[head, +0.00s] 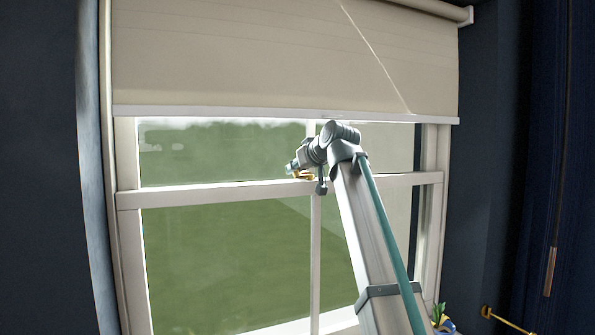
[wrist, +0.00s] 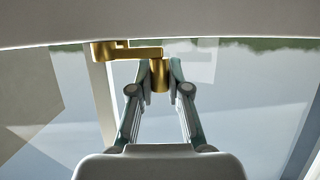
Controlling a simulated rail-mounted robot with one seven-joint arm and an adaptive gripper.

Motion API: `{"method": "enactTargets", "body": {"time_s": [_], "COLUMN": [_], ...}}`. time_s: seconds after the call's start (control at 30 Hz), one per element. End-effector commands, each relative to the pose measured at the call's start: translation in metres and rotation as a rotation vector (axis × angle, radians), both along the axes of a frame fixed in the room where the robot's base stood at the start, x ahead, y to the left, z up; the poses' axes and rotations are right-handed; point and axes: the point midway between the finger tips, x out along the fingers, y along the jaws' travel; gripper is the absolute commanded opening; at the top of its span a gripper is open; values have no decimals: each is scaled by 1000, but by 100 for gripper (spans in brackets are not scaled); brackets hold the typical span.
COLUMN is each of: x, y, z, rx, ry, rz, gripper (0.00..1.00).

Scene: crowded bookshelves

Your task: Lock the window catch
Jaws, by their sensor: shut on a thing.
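The brass window catch (head: 303,175) sits on the middle rail (head: 240,192) of the white sash window, near the upright bar. In the wrist view the catch (wrist: 128,53) has a flat arm reaching right from its base to a round knob (wrist: 160,76). My gripper (wrist: 161,66) is shut on this knob, one finger on each side. In the head view my gripper (head: 291,169) is small at the catch, and my wrist hides part of it. Whether the catch is engaged cannot be told.
A beige roller blind (head: 270,60) hangs over the upper window, its bottom bar just above my wrist. My arm crosses the right panes. A dark curtain (head: 555,150) hangs at the far right. Something colourful (head: 443,320) stands at the lower right, beside a brass rod.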

Motion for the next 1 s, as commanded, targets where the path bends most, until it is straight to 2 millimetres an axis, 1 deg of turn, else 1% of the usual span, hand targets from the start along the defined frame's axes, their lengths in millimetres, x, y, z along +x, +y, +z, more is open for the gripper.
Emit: {"method": "enactTargets", "body": {"time_s": [0.1, 0.23, 0.57, 0.6, 0.73, 0.77, 1.0], "x": [2, 5, 5, 5, 5, 5, 5], "y": [4, 3, 3, 3, 3, 3, 3], "z": [0, 0, 0, 0, 0, 0, 0], "rx": [-1, 1, 2, 2, 2, 2, 2], "ry": [-1, -1, -2, -2, -1, -1, -1], "rz": [-72, -119, -129, -129, -128, -128, -128], "gripper": [0, 0, 0, 19, 41, 42, 42]}}
